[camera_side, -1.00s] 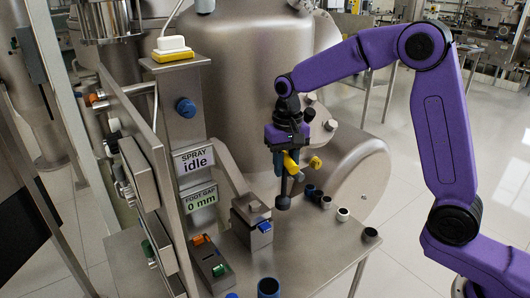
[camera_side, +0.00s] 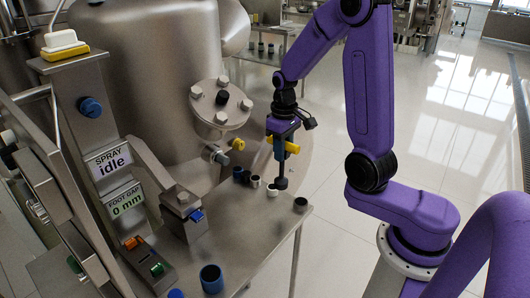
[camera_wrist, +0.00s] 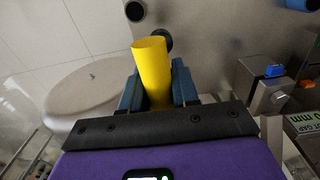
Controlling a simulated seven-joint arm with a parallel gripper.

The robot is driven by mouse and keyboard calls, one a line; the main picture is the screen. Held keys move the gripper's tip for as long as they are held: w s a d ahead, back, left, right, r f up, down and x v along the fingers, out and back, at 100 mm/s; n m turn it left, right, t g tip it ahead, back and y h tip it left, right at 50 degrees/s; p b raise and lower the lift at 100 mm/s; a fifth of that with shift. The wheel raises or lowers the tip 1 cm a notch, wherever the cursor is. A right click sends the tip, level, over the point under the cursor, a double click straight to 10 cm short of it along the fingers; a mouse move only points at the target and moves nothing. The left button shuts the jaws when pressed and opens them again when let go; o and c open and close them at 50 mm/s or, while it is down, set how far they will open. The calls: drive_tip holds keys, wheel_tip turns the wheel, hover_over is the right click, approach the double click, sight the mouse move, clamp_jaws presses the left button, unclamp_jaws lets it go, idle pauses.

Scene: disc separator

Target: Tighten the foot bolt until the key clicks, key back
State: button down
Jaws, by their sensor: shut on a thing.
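My gripper (camera_side: 280,150) is shut on the key (camera_side: 291,148), which has a yellow crossbar handle and a dark shaft ending in a thick dark tip. The key hangs upright over the right part of the steel table, its tip close to a small white-topped ring (camera_side: 272,190); I cannot tell whether they touch. In the wrist view the yellow handle (camera_wrist: 152,70) stands between my blue jaws. The FOOT GAP sign (camera_side: 127,202) reads 0 mm and the SPRAY sign (camera_side: 109,162) reads idle. I cannot tell which part is the foot bolt.
Several small rings and cups stand near the key, including a dark one (camera_side: 301,204). A blue cup (camera_side: 211,279) stands at the table's front. A block with a blue knob (camera_side: 196,215) and a bolted flange (camera_side: 222,103) lie left of my gripper. Bare table (camera_side: 252,228) lies between.

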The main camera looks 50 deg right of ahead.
drive_tip(key=s+d, duration=0.4)
drive_tip(key=d, duration=0.1)
drive_tip(key=shift+s+f, duration=0.25)
drive_tip(key=shift+s, duration=0.05)
drive_tip(key=shift+f, duration=3.8)
drive_tip(key=shift+f, duration=0.65)
drive_tip(key=c, duration=0.8)
unclamp_jaws()
drive_tip(key=r, duration=2.1)
drive_tip(key=shift+w+a+r, duration=0.1)
drive_tip(key=shift+w+r, duration=0.05)
drive_tip(key=shift+w, duration=0.05)
